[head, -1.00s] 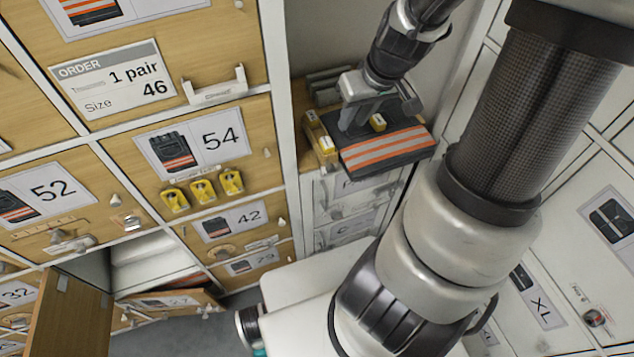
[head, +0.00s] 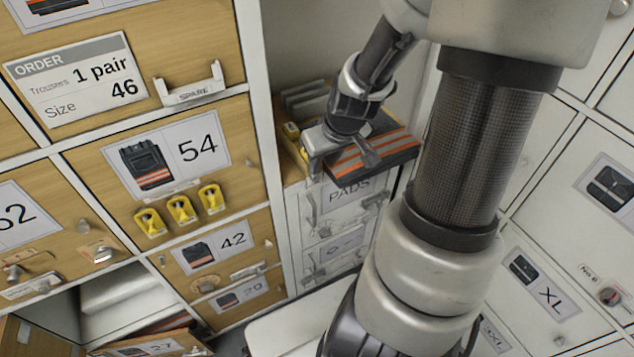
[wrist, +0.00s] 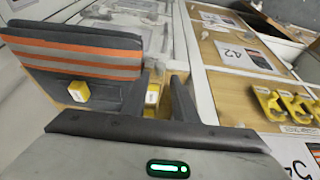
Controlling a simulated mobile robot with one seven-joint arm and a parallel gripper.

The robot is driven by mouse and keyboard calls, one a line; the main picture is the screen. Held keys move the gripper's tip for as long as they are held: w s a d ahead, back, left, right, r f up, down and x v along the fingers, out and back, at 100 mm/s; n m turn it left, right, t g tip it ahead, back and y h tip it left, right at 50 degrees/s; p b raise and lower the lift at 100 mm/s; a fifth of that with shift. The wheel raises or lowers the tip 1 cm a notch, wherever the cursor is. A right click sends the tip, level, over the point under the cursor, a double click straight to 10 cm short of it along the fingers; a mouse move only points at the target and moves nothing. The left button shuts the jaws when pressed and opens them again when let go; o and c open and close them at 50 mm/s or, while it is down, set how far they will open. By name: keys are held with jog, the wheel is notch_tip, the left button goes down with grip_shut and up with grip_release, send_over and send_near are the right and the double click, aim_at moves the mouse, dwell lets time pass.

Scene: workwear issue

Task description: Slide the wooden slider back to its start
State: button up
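I cannot make out the wooden slider for certain. A thin wooden strip (head: 35,247) on the door marked 52, at the left edge of the head view, may be part of it, but it is small and cut off. My gripper (head: 362,152) is far to the right of that door, over the folded dark trousers with orange stripes (head: 385,150). In the wrist view my gripper (wrist: 160,95) has its two fingers apart, with a gap between them. A yellow block (wrist: 152,97) shows beyond that gap, and I see nothing gripped.
Yellow latches (head: 180,210) stick out from the door marked 54 (head: 235,120). A white SPARE handle (head: 190,88) juts out above it. The trousers lie on a white drawer unit (head: 340,215). Another yellow block (wrist: 78,91) is near the trousers.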

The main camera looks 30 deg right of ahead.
aim_at(316, 175)
jog(key=b+x, duration=0.2)
jog(key=x, duration=0.5)
jog(key=shift+f, duration=0.15)
grip_shut()
